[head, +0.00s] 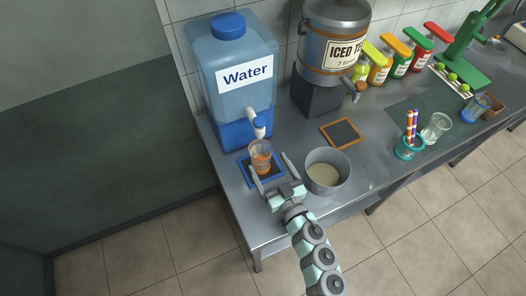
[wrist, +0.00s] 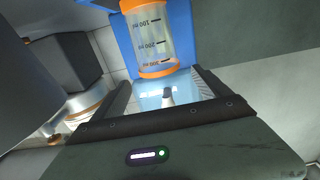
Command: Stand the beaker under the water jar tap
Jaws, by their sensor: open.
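The clear beaker (head: 260,160) with orange rims stands upright on a blue-edged dark mat (head: 246,179) in front of the water jar (head: 232,98). In the head view it appears just below the white tap (head: 258,125); the exact alignment is hard to tell. My gripper (head: 268,163) is open, its two fingers spread on either side of the beaker's near side, with no clear contact. In the wrist view the beaker (wrist: 151,38) appears upside down with ml marks, just beyond the fingertips (wrist: 163,86).
A grey pot (head: 327,174) stands close to the right of my gripper. An iced tea dispenser (head: 333,45), a wood-framed slate (head: 341,133) and a teal cup (head: 408,150) of straws are farther right. The counter's front edge is near my arm.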

